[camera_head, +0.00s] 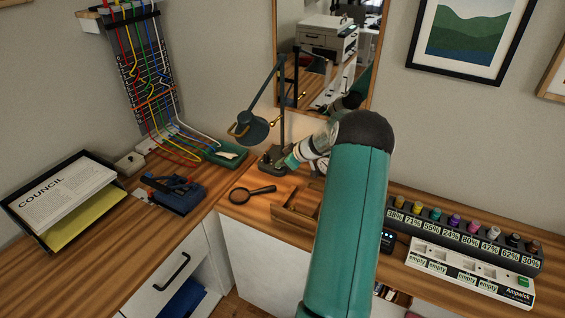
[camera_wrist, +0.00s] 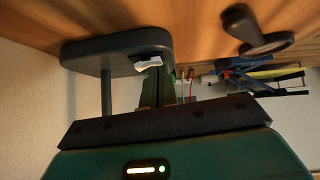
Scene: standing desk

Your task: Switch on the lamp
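The lamp (camera_head: 252,127) stands on the desk in the back corner, with a dark blue shade on a jointed arm. Its dark base (camera_head: 268,161) is on the desk and also shows in the wrist view (camera_wrist: 90,52). A white rocker switch (camera_wrist: 152,64) is on the base. My gripper (camera_head: 291,161) is at the base's right side in the head view. In the wrist view its narrow green fingertips (camera_wrist: 153,78) look closed together, close to the switch; I cannot tell whether they touch it. The desk nearby looks warmly bright, but the bulb is hidden.
A magnifying glass (camera_head: 252,193) lies in front of the lamp. A wooden tray (camera_head: 292,215) is partly hidden by my arm. A blue device (camera_head: 176,192) and a paper tray (camera_head: 62,200) are at left. A bottle rack (camera_head: 470,240) is at right.

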